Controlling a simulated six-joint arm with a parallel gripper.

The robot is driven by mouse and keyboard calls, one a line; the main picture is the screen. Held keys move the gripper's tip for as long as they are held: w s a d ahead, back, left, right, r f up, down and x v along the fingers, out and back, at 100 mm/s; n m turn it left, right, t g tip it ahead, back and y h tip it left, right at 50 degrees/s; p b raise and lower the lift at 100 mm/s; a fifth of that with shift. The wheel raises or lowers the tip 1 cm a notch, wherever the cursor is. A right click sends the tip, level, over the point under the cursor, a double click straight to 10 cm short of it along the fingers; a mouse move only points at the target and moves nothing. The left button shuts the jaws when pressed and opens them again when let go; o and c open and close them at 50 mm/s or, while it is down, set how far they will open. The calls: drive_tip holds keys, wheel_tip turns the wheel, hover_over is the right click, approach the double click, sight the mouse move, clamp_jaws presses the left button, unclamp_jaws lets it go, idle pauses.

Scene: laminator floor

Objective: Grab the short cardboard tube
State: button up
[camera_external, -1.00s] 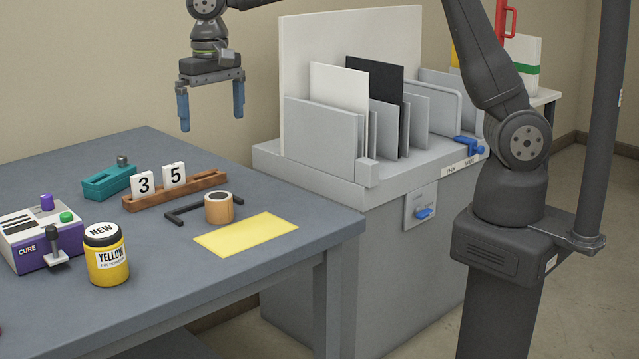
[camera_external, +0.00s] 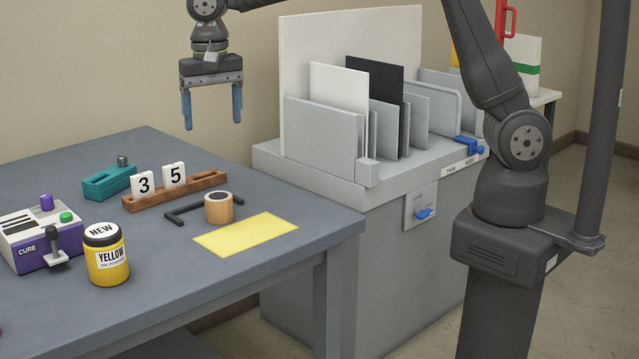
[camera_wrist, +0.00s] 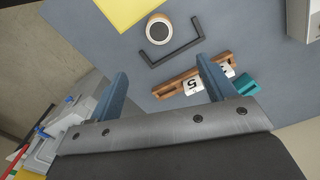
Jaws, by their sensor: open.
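The short cardboard tube (camera_external: 218,210) stands upright on the grey table, tan outside with a dark opening ringed in a lighter tone. It sits beside a black bracket and a yellow sheet. In the wrist view the tube (camera_wrist: 158,29) shows near the top, beyond the fingertips. My gripper (camera_external: 211,120) is open and empty, with its two blue fingers pointing down. It hangs well above the table, apart from the tube. In the wrist view the gripper (camera_wrist: 161,75) spans the middle, with nothing between its fingers.
The black bracket (camera_external: 187,215) lies against or close by the tube. A wooden rack (camera_external: 190,190) holds number cards 3 and 5. A yellow sheet (camera_external: 245,234), yellow jar (camera_external: 107,262), teal block (camera_external: 109,183) and CURE box (camera_external: 40,235) are on the table. A grey panel bin (camera_external: 330,180) stands right.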

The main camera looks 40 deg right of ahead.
sight(222, 196)
wheel_tip(222, 196, down, 18)
drive_tip(key=m, duration=1.4)
drive_tip(key=shift+f, duration=0.25)
drive_tip(key=c, duration=1.1)
drive_tip(key=shift+o, duration=0.2)
drive_tip(key=shift+r, duration=0.15)
